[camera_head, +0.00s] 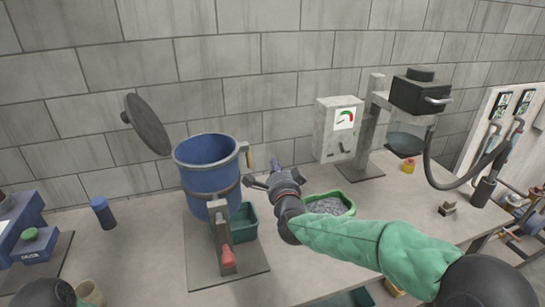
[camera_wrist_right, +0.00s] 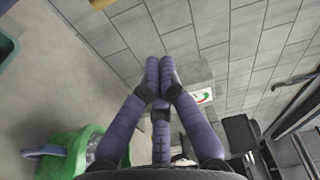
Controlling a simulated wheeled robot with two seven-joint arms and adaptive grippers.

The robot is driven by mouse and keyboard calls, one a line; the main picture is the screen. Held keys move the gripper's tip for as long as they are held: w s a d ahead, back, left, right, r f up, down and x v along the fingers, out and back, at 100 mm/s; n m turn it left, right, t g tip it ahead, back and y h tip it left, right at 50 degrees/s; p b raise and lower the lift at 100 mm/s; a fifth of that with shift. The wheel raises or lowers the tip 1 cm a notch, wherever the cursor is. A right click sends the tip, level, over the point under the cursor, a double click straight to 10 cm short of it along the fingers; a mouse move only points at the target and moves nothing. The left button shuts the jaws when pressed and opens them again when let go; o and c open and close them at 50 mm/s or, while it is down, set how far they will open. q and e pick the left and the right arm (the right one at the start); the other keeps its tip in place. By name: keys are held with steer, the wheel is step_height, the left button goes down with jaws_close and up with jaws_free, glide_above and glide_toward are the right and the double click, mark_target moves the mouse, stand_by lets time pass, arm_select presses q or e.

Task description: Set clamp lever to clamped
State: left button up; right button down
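The blue drum (camera_head: 208,165) stands upright on a grey base plate, its round grey lid (camera_head: 147,125) raised at the left. A small yellow handle (camera_head: 247,154) is at its right rim. A grey post with a red grip (camera_head: 228,256) stands in front. I cannot tell which of these is the clamp lever, or its setting. My right gripper (camera_head: 274,170) is just right of the drum, above the table. In the right wrist view its purple fingertips (camera_wrist_right: 160,72) meet with nothing seen between them. My left gripper is not in view.
A green tray (camera_head: 348,197) of grey material lies right of the drum, near my right forearm. A teal bin (camera_head: 244,222) sits beside the drum. A gauge box (camera_head: 339,130) and black machine (camera_head: 420,94) stand behind.

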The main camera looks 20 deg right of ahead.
steer(key=shift+s+a+f, duration=0.1)
steer(key=shift+s, duration=1.8)
